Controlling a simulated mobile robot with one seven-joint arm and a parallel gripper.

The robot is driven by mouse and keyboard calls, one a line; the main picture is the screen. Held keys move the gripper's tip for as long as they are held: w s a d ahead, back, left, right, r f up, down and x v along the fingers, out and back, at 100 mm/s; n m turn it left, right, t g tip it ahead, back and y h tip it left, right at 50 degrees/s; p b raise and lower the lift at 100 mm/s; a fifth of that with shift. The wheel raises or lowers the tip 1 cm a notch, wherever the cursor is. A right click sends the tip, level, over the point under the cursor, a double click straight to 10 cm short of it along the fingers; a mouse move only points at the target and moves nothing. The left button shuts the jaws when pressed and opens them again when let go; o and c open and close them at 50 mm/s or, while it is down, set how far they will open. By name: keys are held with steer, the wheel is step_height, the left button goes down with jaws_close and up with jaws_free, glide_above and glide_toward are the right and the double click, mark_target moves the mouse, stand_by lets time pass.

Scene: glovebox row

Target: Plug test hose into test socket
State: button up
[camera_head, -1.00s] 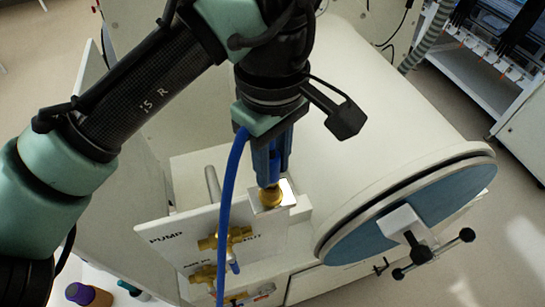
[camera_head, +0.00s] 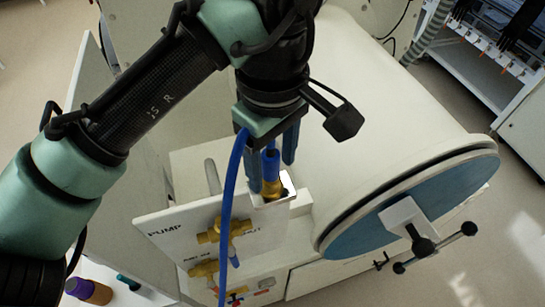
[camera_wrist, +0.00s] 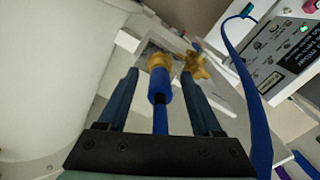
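The test hose is blue, and its plug (camera_head: 271,163) stands upright with its lower end at the brass test socket (camera_head: 272,188) on the white block. In the wrist view the blue plug (camera_wrist: 160,84) meets the brass end (camera_wrist: 160,61) with no visible gap; how deep it sits cannot be told. My gripper (camera_head: 271,175) is open around the plug. The wrist view shows a finger on each side, with clear space between the fingers and the plug. The hose (camera_head: 230,185) loops down in front of the valve panel.
The white panel (camera_head: 165,225) marked PUMP carries brass valves (camera_head: 210,237) close below the socket. The glovebox's round blue door (camera_head: 365,235) with its handle is at the right.

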steer(key=shift+r, duration=0.15)
step_height(320, 180, up, 13)
steer(key=shift+f+b, duration=0.1)
steer(key=shift+b, duration=1.15)
